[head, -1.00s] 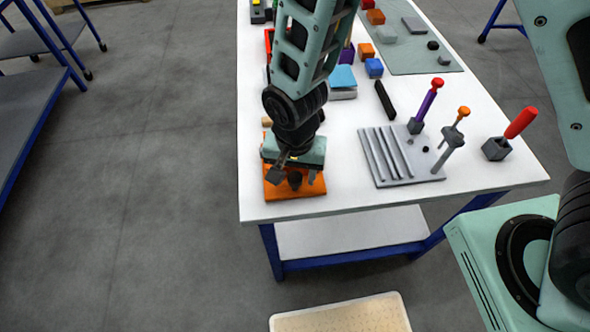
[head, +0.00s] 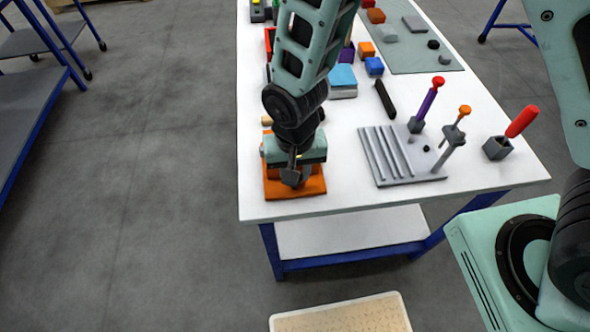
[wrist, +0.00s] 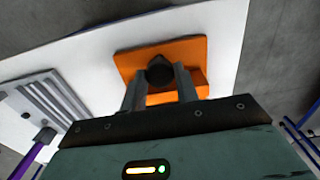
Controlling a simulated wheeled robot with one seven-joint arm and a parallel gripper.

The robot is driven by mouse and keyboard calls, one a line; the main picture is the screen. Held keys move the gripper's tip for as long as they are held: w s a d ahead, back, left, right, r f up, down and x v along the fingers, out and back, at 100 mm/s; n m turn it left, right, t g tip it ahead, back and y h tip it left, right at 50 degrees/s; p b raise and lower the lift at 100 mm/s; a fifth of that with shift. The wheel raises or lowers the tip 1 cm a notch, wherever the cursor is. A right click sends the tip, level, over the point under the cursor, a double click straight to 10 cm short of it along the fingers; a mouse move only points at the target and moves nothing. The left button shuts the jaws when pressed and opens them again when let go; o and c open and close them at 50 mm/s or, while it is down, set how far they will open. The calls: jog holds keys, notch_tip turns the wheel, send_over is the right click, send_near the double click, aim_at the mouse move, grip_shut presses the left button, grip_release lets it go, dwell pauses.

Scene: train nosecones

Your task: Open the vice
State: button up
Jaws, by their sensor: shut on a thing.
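The orange vice (head: 314,186) sits at the near left corner of the white table, and its orange body also shows in the wrist view (wrist: 192,50). A dark round vice knob (wrist: 160,68) stands at its near end. My gripper (head: 291,176) points down over the vice, with its fingers on both sides of the knob. In the wrist view my gripper (wrist: 160,82) is shut on the knob. In the head view the fingers and wrist hide most of the knob and the rear of the vice.
A grey grooved block (head: 390,160) lies right of the vice. Purple-handled (head: 428,100), orange-topped (head: 456,130) and red-handled (head: 522,121) tools stand in or near holders further right. A blue-topped block (head: 342,78) and a black bar (head: 385,98) lie behind. The table's front edge is close.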

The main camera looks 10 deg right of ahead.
jog(key=n, duration=0.4)
jog(key=shift+n+b, duration=0.3)
jog(key=shift+n, duration=1.9)
jog(key=shift+w+a+r, duration=0.1)
jog(key=shift+w+r, duration=0.05)
jog(key=o, duration=1)
jog(key=shift+c, duration=0.2)
